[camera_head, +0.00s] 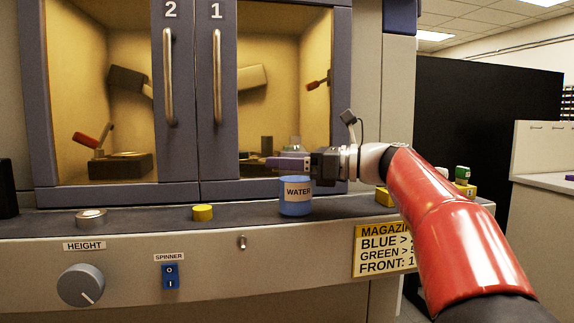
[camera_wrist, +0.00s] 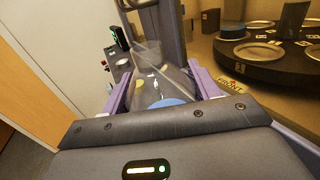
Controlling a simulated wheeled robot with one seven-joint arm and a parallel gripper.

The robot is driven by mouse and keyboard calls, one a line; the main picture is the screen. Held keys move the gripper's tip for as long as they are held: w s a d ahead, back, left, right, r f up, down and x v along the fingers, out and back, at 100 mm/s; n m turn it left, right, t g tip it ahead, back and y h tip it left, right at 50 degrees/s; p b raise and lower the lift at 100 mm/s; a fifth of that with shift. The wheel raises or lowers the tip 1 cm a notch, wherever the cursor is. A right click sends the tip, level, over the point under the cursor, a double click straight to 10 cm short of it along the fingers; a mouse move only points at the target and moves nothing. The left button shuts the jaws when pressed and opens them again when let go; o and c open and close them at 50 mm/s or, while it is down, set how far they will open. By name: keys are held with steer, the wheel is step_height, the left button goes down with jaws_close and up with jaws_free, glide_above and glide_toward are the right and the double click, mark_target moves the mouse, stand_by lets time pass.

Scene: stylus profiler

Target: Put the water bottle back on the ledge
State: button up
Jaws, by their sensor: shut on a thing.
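The water bottle (camera_head: 296,197) is blue with a white WATER label and looks upright at the ledge (camera_head: 250,211), below door 1. Its base overlaps the ledge's dark top in the head view; I cannot tell whether it touches or hangs just above. My gripper (camera_head: 290,163) reaches in from the right at the bottle's upper part, its purple fingers hiding some of it. In the wrist view, my gripper (camera_wrist: 160,88) has a purple finger on either side of the clear bottle (camera_wrist: 160,82), shut on it.
A yellow round piece (camera_head: 202,212) and a grey ring-shaped roll (camera_head: 91,218) sit on the ledge to the left. Glass doors with upright handles (camera_head: 218,78) stand behind. Yellow blocks (camera_head: 464,189) lie at the right end, partly behind my arm. The ledge between the bottle and yellow piece is clear.

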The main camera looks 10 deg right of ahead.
steer(key=shift+r, duration=0.1)
steer(key=o, duration=1.5)
steer(key=p+v, duration=0.1)
steer(key=v, duration=1.1)
